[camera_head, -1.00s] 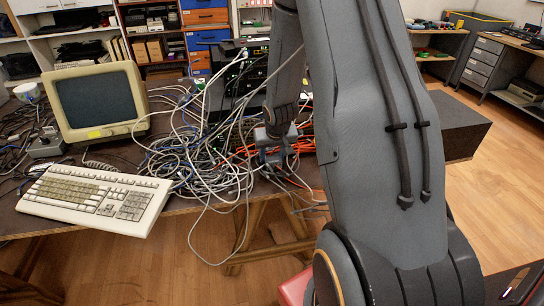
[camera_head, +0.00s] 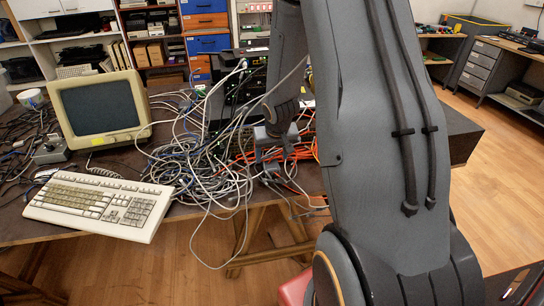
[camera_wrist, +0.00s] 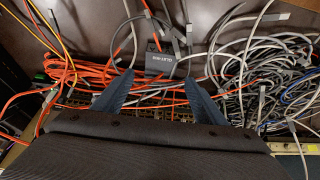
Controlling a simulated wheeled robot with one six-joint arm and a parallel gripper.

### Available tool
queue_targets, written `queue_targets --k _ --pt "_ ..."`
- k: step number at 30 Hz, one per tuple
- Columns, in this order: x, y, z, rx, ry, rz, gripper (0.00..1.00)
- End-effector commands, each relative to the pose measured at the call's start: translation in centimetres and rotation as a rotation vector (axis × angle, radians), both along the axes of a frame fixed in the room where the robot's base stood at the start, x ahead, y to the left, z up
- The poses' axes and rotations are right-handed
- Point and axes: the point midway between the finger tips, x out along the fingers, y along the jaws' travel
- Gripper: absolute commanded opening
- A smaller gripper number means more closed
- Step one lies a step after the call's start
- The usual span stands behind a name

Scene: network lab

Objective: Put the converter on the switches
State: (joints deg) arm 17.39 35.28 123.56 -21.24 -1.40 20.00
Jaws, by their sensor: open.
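The converter (camera_wrist: 160,63) looks like a small dark grey box with light lettering, lying among cables in the wrist view. My gripper (camera_wrist: 158,78) is open and empty, its two blue-grey fingers pointing toward the box, with the tips just short of it and to either side. In the head view my gripper (camera_head: 275,146) is low over the cables beside the stack, partly hidden by my arm; I cannot pick out the converter there. The switches look like the stack of black units (camera_head: 236,92) on the table, with cables plugged into the front.
A large tangle of grey cables (camera_head: 200,165) covers the middle of the table, with orange cables (camera_wrist: 85,72) close to my fingers. A keyboard (camera_head: 98,205) and an old monitor (camera_head: 97,108) stand at the left. The floor in front of the table is clear.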

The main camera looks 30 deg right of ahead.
Motion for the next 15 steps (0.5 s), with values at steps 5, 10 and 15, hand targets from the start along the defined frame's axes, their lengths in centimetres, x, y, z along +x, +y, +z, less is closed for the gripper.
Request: queue_targets --k 5,10,15 --pt "-1.1 0.3 3.0 -0.001 -0.001 0.001 0.65" --pt "-1.9 0.5 4.8 0.0 -0.001 0.0 0.65" --pt "-2.2 0.6 5.7 0.0 0.0 0.0 0.65"
